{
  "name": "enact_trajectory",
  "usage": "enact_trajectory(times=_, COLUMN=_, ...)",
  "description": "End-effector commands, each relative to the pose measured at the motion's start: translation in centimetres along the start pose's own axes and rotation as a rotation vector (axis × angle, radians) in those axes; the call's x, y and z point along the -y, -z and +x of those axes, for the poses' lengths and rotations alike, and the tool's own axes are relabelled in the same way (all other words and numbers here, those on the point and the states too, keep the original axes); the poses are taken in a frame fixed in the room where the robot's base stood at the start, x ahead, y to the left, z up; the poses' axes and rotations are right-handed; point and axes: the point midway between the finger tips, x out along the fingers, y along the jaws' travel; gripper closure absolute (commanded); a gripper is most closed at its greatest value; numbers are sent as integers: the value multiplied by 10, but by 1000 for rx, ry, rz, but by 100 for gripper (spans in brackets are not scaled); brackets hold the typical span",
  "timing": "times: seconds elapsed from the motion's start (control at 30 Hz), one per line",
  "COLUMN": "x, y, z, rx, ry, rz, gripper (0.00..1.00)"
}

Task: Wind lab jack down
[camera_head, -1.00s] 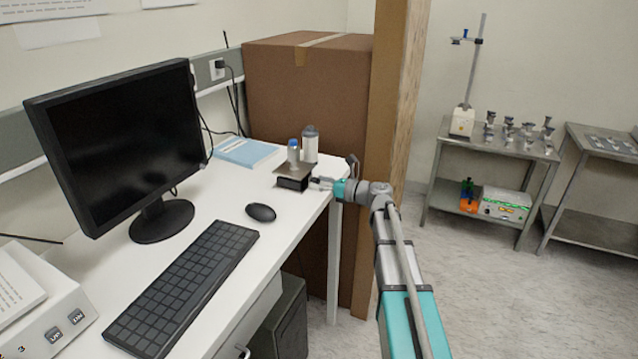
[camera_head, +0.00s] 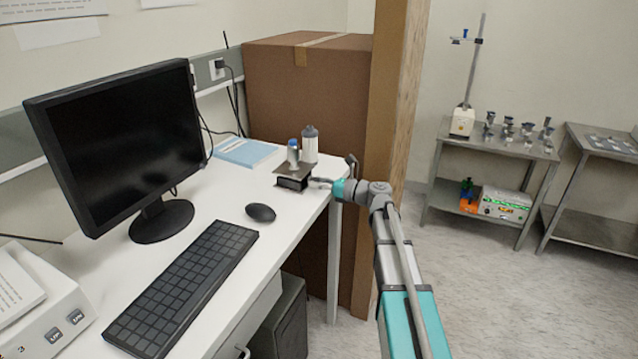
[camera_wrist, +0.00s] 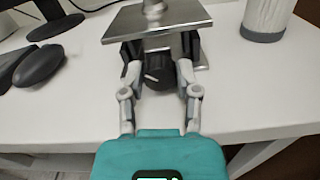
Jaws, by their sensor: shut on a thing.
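The lab jack (camera_head: 293,171) stands low on the white desk near its far right corner, with a flat metal top plate (camera_wrist: 172,20). A small bottle with a blue cap (camera_head: 293,154) stands on the plate; only its base shows in the wrist view. My gripper (camera_head: 320,183) reaches in from the right at the jack's side. In the wrist view my gripper (camera_wrist: 157,72) has its fingers on both sides of the jack's dark round knob (camera_wrist: 157,75) and is shut on it. The fingertips are partly hidden under the plate's edge.
A white bottle with a grey cap (camera_head: 310,145) stands close behind the jack. A mouse (camera_head: 261,212), keyboard (camera_head: 182,288), monitor (camera_head: 120,140) and blue book (camera_head: 245,152) are on the desk. A large cardboard box (camera_head: 305,95) stands behind the desk.

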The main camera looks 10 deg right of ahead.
Motion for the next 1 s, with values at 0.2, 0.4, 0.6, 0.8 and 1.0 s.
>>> enact_trajectory(times=0.2, x=-1, y=0, z=0, rx=0, ry=-1, rz=-70, gripper=100)
enact_trajectory(times=0.4, x=-1, y=0, z=0, rx=0, ry=-1, rz=-191, gripper=100)
enact_trajectory(times=0.6, x=-1, y=0, z=0, rx=1, ry=-1, rz=-336, gripper=100)
enact_trajectory(times=0.8, x=-2, y=0, z=0, rx=1, ry=-2, rz=-458, gripper=100)
enact_trajectory(times=1.0, x=-2, y=0, z=0, rx=1, ry=-2, rz=-525, gripper=100)
